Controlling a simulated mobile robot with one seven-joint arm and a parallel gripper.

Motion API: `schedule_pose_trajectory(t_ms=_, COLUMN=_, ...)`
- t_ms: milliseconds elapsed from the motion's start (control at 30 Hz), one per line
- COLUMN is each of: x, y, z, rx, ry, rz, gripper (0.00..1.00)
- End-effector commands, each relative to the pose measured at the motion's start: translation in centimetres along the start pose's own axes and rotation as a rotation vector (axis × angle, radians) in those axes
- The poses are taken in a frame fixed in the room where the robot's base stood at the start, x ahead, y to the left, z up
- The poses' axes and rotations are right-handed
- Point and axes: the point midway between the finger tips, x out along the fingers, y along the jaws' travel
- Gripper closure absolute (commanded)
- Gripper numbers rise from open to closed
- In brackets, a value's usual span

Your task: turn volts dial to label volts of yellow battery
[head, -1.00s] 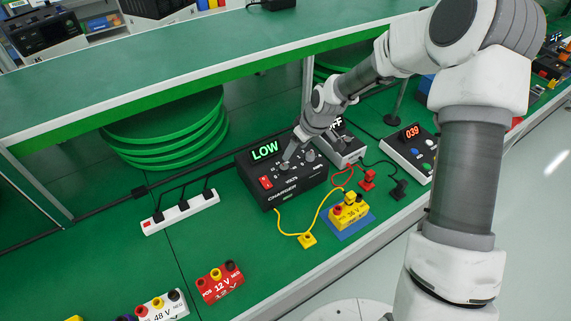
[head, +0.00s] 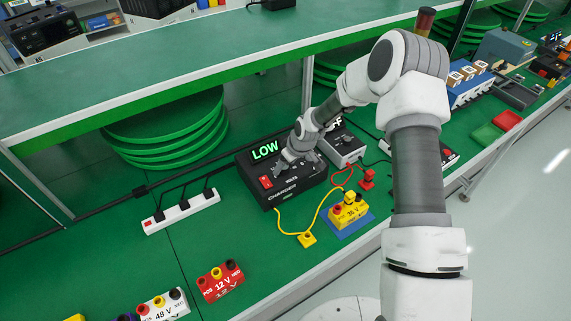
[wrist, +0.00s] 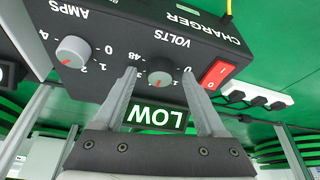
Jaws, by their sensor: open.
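The black charger (head: 258,192) stands on the green bench with a lit LOW display (head: 265,150). The wrist view shows its face upside down. The grey volts dial (wrist: 161,70) lies between the fingers of my open gripper (wrist: 158,78); I cannot tell whether they touch it. Its red pointer mark faces the LOW display, and the number there is not readable. A 48 is legible beside the dial.
The amps dial (wrist: 73,51) is beside the volts dial, and the red switch (wrist: 215,73) is on its other side. A grey box (head: 343,148) stands right of the charger. Red (head: 219,281) and white (head: 162,304) batteries lie front left. A power strip (head: 181,211) lies left.

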Motion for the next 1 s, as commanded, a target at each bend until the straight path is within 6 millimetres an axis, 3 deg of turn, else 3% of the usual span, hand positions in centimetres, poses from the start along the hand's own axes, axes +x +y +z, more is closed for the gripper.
schedule_pose_trajectory(t_ms=100, x=-0.02, y=-0.01, z=-0.01, rx=0.000, ry=0.000, rz=0.000, gripper=0.28)
schedule_pose_trajectory(t_ms=500, x=-0.05, y=-0.01, z=-0.02, rx=0.000, ry=0.000, rz=0.000, gripper=1.00)
schedule_pose_trajectory(t_ms=1000, x=0.28, y=-0.18, z=-0.01, rx=0.091, ry=0.001, rz=0.041, gripper=1.00)
